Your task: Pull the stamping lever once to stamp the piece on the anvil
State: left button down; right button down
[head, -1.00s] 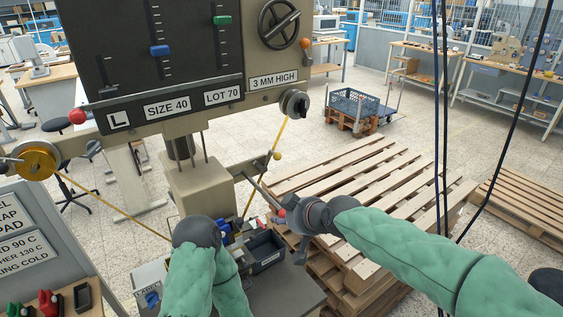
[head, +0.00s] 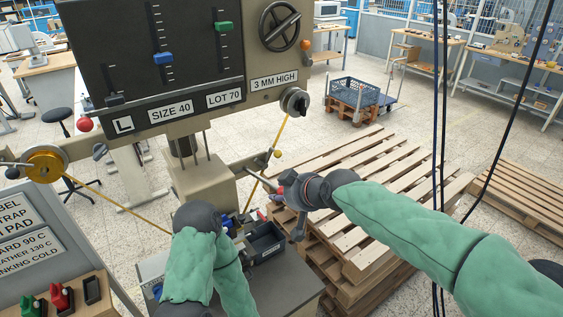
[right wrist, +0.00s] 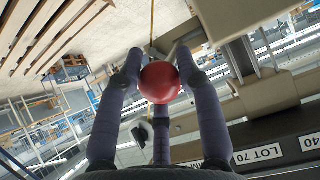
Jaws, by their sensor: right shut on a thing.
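The stamping lever (head: 259,178) is a thin metal rod on the right side of the beige stamping press (head: 203,183). It slopes down to the right toward my right gripper (head: 287,190). In the right wrist view a red ball knob (right wrist: 160,82) sits between the fingers of my right gripper (right wrist: 158,76), which is shut on it. The anvil and the piece on it cannot be made out behind my left arm, low in the head view.
A dark tray (head: 265,242) sits on the grey press table (head: 283,285). Stacked wooden pallets (head: 365,195) stand right of the press, under my right arm. A gold foil spool (head: 45,166) is at left. Dark cables hang at right. Open floor lies behind.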

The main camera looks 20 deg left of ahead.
jog(key=shift+w+a+r+p, duration=0.1)
jog(key=shift+a+r+p, duration=0.15)
jog(key=shift+r+p, duration=0.55)
jog(key=shift+w+a+r+p, duration=0.1)
jog(key=shift+a+r+p, duration=0.25)
jog(key=shift+r, duration=0.75)
jog(key=shift+w+a+r+p, duration=0.2)
jog(key=shift+a+r+p, duration=0.05)
jog(key=shift+r+p, duration=0.4)
jog(key=shift+w+a+r+p, duration=0.25)
jog(key=shift+r+p, duration=0.25)
jog(key=shift+r, duration=0.15)
jog(key=shift+w+a+r+p, duration=0.2)
jog(key=shift+a+r+p, duration=0.05)
jog(key=shift+r+p, duration=0.4)
jog(key=c, duration=1.2)
grip_release()
jog(key=o, duration=0.4)
jog(key=shift+s+a, duration=0.1)
jog(key=shift+o, duration=0.2)
jog(key=shift+d+r, duration=0.15)
jog(key=shift+d, duration=0.1)
jog(key=v, duration=1.1)
jog(key=shift+s, duration=0.35)
